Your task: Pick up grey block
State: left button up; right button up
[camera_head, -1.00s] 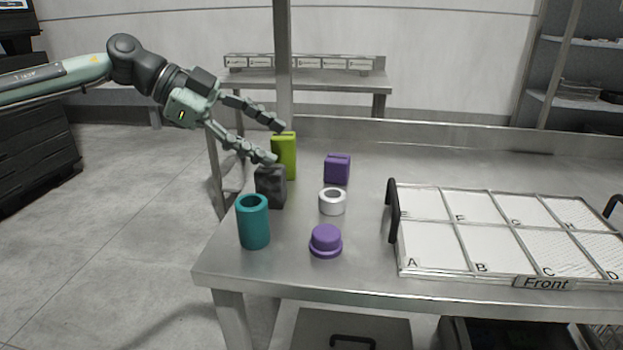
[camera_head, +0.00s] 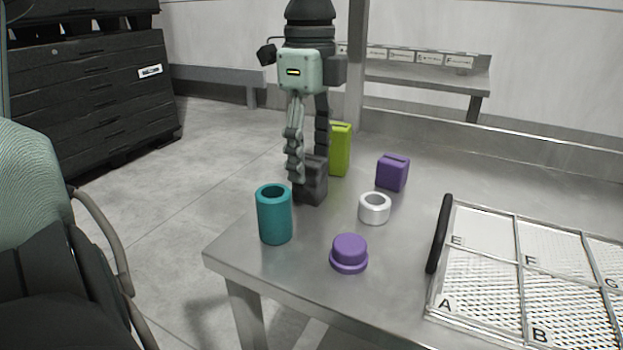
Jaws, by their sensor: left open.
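The dark grey block (camera_head: 312,186) stands upright on the metal table, behind the teal cylinder. My left gripper (camera_head: 309,168) points down at the block from above, with one finger in front of its left side and the other behind its upper part. The jaws are open. I cannot tell whether the fingers touch the block. The finger on the left hides part of the block's left side. My right gripper is not in view.
Close by stand a teal hollow cylinder (camera_head: 275,214), a lime green block (camera_head: 340,149), a purple block (camera_head: 392,172), a white ring (camera_head: 374,208) and a purple stepped knob (camera_head: 349,254). A lettered tray (camera_head: 436,300) with a black handle lies at right. The table's left edge is near.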

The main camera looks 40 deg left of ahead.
aim_at(313, 191)
pick_arm(q)
jog(key=shift+f, duration=1.35)
grip_shut()
